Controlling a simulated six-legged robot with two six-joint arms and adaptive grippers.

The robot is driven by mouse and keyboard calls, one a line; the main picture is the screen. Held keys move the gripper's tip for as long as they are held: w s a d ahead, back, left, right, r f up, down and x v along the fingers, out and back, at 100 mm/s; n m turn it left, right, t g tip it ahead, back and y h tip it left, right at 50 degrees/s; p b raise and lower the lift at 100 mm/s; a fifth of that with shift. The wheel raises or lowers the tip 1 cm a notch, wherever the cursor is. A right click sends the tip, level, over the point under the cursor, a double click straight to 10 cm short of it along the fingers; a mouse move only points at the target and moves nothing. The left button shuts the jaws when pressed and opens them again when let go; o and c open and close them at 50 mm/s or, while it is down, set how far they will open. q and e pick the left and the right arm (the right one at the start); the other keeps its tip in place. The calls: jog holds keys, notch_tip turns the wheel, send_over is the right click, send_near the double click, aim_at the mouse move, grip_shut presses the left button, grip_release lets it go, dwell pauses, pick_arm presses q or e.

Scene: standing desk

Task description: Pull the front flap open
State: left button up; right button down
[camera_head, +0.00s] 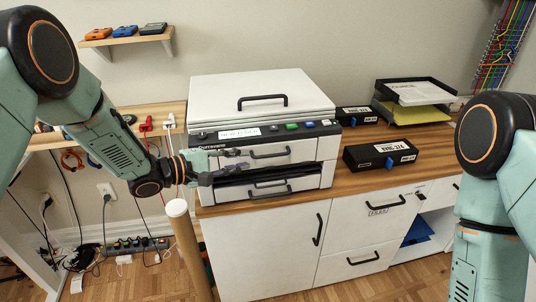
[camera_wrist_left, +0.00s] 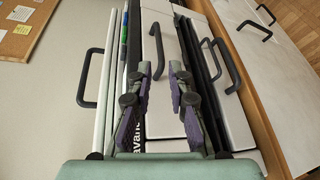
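A white printer (camera_head: 262,90) stands on the wooden desktop. Its upper front panel, which looks like the front flap (camera_head: 304,150), is upright and carries a black bar handle (camera_head: 270,155). Below it are a dark slot and a lower front with another black handle (camera_head: 270,193). My left gripper (camera_head: 246,161) is at the left part of the printer's front, fingers apart. In the left wrist view the open fingers (camera_wrist_left: 162,72) point at the panel, with the black handle (camera_wrist_left: 158,48) lined up between their tips; I cannot tell whether they touch it. My right gripper is out of view.
Two black labelled boxes (camera_head: 380,154) and a paper tray (camera_head: 415,91) are right of the printer. White cabinets (camera_head: 265,250) with black handles are below. A tan post with a white top (camera_head: 177,208) stands close under my left forearm.

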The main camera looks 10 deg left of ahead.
aim_at(267, 156)
pick_arm(q)
jog(key=w+d, duration=0.1)
jog(key=d, duration=0.1)
jog(key=w+d+f+n, duration=0.1)
jog(key=d, duration=0.1)
jog(key=w+d+n+b, duration=0.1)
jog(key=w+d, duration=0.1)
jog(key=shift+d+f, duration=0.2)
jog(key=shift+a, duration=0.1)
jog(key=shift+c, duration=0.4)
grip_shut()
dwell(0.4)
